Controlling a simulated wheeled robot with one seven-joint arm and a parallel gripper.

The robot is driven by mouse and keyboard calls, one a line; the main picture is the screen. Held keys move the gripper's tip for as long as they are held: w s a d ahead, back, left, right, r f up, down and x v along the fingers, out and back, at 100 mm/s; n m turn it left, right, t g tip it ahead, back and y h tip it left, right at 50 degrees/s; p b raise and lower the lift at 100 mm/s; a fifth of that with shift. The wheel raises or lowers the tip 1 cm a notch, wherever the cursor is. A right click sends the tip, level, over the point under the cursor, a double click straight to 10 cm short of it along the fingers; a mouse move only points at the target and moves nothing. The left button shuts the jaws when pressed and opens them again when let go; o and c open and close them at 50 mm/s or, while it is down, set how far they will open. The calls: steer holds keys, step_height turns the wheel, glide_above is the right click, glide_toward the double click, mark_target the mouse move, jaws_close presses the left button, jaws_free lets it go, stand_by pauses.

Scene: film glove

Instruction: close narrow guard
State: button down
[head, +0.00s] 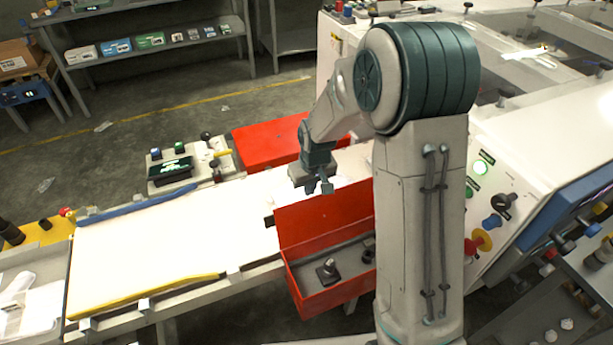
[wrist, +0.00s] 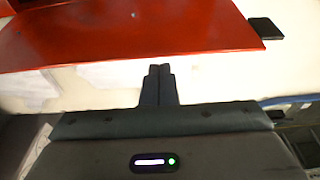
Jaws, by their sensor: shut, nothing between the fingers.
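A red guard (head: 325,218) on the near side of the white belt stands raised, showing a grey recess with dark fittings (head: 328,270) inside red walls. A second red guard (head: 270,144) on the far side lies flat. I cannot tell for sure which one is the narrow guard. My gripper (head: 325,188) is shut and empty, just above the raised guard's upper edge in the head view. In the wrist view the shut fingers (wrist: 158,70) point at the edge of a red panel (wrist: 130,35). Whether they touch it is unclear. My arm hides the raised guard's right end.
The white belt (head: 150,240) runs left, with a blue rail (head: 140,205) and a yellow rail (head: 145,298). A control box (head: 172,168) stands beyond it. The white machine (head: 540,130) with buttons is on the right. A black tab (wrist: 265,28) sits beside the panel.

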steer(key=shift+s+d, duration=0.1)
steer(key=shift+s, duration=0.15)
stand_by(0.3)
steer(key=shift+s+d+b, duration=0.1)
steer(key=shift+s+b, duration=0.3)
steer(key=shift+b, duration=0.2)
